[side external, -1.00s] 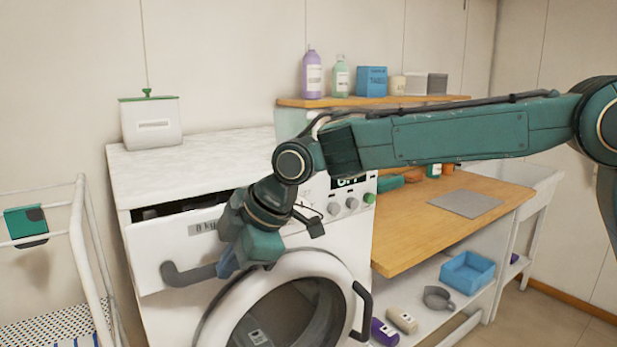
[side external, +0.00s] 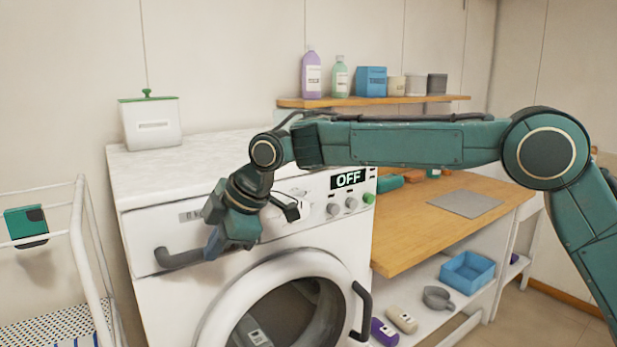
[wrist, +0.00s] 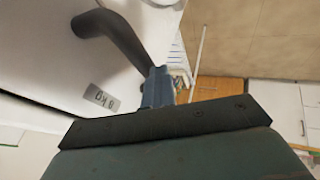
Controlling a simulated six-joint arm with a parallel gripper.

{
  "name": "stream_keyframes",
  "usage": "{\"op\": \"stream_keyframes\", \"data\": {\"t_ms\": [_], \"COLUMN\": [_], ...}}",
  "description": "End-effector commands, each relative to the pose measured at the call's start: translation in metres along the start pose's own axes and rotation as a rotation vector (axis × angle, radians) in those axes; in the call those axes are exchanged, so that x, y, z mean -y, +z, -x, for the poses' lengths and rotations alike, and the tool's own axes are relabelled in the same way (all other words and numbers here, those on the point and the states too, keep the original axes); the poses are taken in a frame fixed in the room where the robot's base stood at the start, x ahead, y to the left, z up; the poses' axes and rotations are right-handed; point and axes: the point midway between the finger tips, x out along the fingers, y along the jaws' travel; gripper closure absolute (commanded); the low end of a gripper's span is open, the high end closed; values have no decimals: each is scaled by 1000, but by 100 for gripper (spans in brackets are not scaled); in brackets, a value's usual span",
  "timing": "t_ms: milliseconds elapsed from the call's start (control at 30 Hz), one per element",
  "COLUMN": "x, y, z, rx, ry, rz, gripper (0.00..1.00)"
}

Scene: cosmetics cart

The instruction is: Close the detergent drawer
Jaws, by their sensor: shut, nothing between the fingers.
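The detergent drawer (side external: 150,238) is at the upper left of the white washing machine's front. Its front looks flush with the machine, with no open gap showing above it. Its dark grey bar handle (side external: 176,259) also shows in the wrist view (wrist: 124,38). My gripper (side external: 211,245) is shut and empty, with its blue-grey fingers at the right end of the handle. In the wrist view the fingers (wrist: 157,88) are beside the handle's end; I cannot tell whether they touch it. My wrist hides the panel just right of the drawer.
The round door (side external: 290,310) is below, with its dark handle (side external: 361,310) at the right. A white wire rack (side external: 80,240) stands at the left. A wooden counter (side external: 430,235) is at the right. A white lidded container (side external: 150,126) stands on the machine top.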

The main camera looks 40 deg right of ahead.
Motion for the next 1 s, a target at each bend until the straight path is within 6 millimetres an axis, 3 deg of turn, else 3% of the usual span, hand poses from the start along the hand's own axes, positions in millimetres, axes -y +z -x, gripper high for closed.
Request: {"op": "stream_keyframes", "data": {"t_ms": [267, 633, 767, 1000], "x": [-4, 21, 34, 33], "y": [2, -2, -3, -3], "z": [0, 18, 28, 72], "rx": [-3, -2, -1, -2], "ry": [19, 8, 5, 5], "rz": [-10, -2, -1, -1], "gripper": [100, 100, 100, 100]}}
